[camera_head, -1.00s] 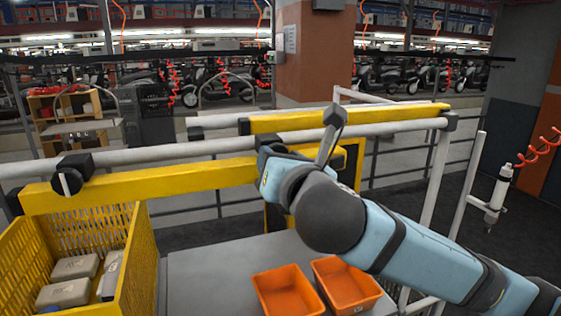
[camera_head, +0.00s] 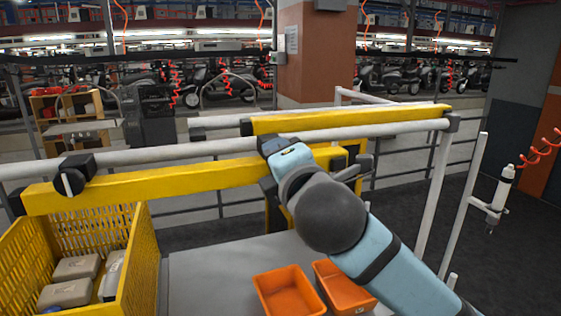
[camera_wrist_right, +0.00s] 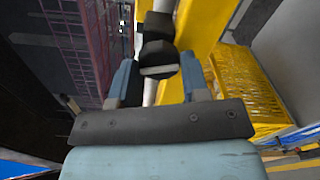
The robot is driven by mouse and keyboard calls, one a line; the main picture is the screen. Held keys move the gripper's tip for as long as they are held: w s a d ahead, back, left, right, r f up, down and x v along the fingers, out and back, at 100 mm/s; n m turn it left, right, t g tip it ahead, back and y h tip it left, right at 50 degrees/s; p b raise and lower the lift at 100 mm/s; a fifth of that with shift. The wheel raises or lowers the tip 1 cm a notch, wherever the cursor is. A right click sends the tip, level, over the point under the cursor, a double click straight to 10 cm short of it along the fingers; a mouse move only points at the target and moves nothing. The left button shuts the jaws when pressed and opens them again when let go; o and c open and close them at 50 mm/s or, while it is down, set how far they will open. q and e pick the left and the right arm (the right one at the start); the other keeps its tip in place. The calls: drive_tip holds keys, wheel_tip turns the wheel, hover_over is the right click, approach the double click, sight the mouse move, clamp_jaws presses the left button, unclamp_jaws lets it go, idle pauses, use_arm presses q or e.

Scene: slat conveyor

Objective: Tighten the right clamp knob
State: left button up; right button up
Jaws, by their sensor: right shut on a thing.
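The right clamp knob (camera_wrist_right: 157,52) is black and round with a pale bar across its face, and it sits between the two blue fingers of my right gripper (camera_wrist_right: 158,70) in the right wrist view. The gripper is shut on it. In the head view my right wrist covers the knob and the fingers; a dark block (camera_head: 275,145) shows at the white rail (camera_head: 210,146) beside the wrist. The left clamp (camera_head: 75,168), with its black knob and pale bar, is in plain sight on the same rail. My left gripper is not in view.
A yellow beam (camera_head: 150,184) runs just below the rail. A yellow crate (camera_head: 140,260) with grey parts stands at lower left. Orange bins (camera_head: 288,292) sit on the grey table (camera_head: 205,270) below my arm. A white post (camera_head: 435,180) stands at right.

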drive_tip(key=shift+m, duration=1.9)
drive_tip(key=o, duration=0.9)
drive_tip(key=shift+s, duration=0.1)
drive_tip(key=b+v, duration=0.3)
drive_tip(key=v, duration=1)
drive_tip(key=shift+s+d+r, duration=0.1)
drive_tip(key=shift+s+d, duration=0.05)
drive_tip(key=shift+s, duration=0.15)
